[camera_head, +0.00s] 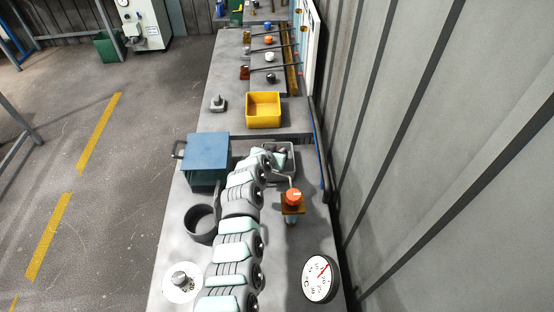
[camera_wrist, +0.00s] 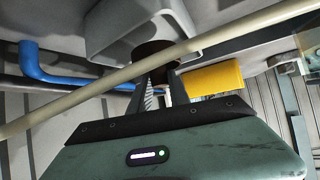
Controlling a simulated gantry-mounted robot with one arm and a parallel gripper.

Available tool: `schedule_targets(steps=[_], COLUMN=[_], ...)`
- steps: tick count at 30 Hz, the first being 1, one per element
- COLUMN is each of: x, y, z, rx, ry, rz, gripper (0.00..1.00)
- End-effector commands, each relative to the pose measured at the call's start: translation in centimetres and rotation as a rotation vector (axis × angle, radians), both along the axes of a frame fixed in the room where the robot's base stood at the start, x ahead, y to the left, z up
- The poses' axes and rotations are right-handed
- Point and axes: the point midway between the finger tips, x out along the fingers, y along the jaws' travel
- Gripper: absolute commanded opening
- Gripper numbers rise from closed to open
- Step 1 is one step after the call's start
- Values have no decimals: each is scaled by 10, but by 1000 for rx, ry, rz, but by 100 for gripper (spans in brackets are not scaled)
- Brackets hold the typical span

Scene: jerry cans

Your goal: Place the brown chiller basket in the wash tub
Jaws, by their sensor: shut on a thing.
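The brown chiller basket (camera_wrist: 157,52) shows as a dark brown round piece at my fingertips in the wrist view. My gripper (camera_wrist: 158,90) is shut on it. A grey, open-topped tub, which I take for the wash tub (camera_wrist: 190,42), lies right behind the basket in the wrist view, and the basket overlaps its opening. In the head view the grey tub (camera_head: 293,164) stands on the bench, with my gripper (camera_head: 280,154) over it. The basket is hidden by my arm there. I cannot tell whether the basket touches the tub.
A blue box (camera_head: 205,152) stands left of my arm, with a dark round pot (camera_head: 200,224) nearer. An orange-topped valve (camera_head: 292,198) and a dial gauge (camera_head: 320,278) are on the right. A yellow bin (camera_head: 263,109) stands beyond the tub. A pale rod (camera_wrist: 95,92) crosses the wrist view.

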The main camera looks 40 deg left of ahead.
Motion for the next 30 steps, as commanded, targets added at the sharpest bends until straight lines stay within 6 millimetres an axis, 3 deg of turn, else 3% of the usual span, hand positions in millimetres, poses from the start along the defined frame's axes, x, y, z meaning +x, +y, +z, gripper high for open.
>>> schedule_targets(steps=[7, 15, 29, 30], x=[-1, 0, 0, 0], y=[1, 0, 0, 0], z=[-12, -42, -48, -47], rx=[0, -1, 0, 0], ry=[-1, 1, -1, -1], rz=[3, 1, 1, 1], gripper=[0, 0, 0, 25])
